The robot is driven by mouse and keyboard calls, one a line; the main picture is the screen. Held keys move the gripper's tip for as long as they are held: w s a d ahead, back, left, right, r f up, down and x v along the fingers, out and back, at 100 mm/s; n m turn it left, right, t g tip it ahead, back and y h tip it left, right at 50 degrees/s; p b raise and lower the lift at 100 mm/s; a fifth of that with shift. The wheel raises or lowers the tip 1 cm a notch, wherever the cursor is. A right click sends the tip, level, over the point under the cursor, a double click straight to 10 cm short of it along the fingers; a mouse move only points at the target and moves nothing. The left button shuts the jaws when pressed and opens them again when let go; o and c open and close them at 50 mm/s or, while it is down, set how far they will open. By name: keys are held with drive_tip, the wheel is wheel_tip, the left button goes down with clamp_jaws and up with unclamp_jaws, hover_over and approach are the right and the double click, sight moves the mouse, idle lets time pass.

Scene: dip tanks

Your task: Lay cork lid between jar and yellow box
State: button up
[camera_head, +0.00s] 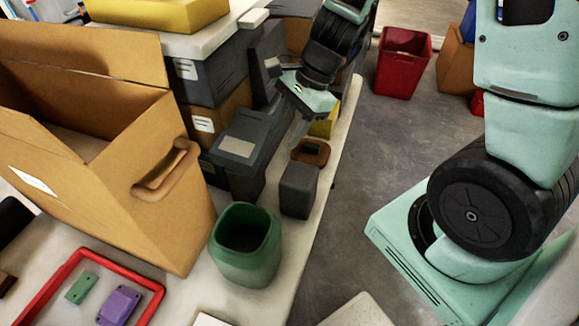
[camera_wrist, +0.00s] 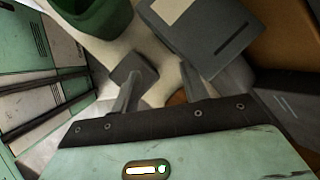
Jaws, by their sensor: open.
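The brown cork lid (camera_head: 311,152), with a dark part in its middle, is on the pale table behind a dark grey block. A small yellow box (camera_head: 322,127) shows just behind the lid, partly hidden by my gripper. The green open-topped jar (camera_head: 245,245) stands nearer, left of the block; its edge shows in the wrist view (camera_wrist: 92,18). My gripper (camera_head: 296,143) points down beside the lid, its fingers apart. In the wrist view, a brown patch (camera_wrist: 178,98), perhaps the lid, shows between my gripper's fingers (camera_wrist: 160,78); most of it is hidden.
The dark grey block (camera_head: 298,190) stands between jar and lid. A dark grey bin (camera_head: 240,150) stands close to the left. A large cardboard box (camera_head: 150,170) fills the left. A larger yellow box (camera_head: 160,14) lies higher up behind. The table's right edge is close.

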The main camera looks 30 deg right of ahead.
drive_tip(key=s+a+r+n+h, duration=0.1)
drive_tip(key=s+a+n, duration=0.3)
drive_tip(key=n, duration=0.4)
drive_tip(key=s+a+r+n+h, duration=0.1)
drive_tip(key=s+a+r+n, duration=0.2)
drive_tip(key=s+n, duration=0.4)
drive_tip(key=s+a+r+n+g+h, duration=0.1)
drive_tip(key=s+a+r+n+h, duration=0.1)
drive_tip(key=s+a+n, duration=0.3)
drive_tip(key=shift+s+r+n, duration=0.35)
drive_tip(key=shift+s+n, duration=0.1)
drive_tip(key=shift+n, duration=1.85)
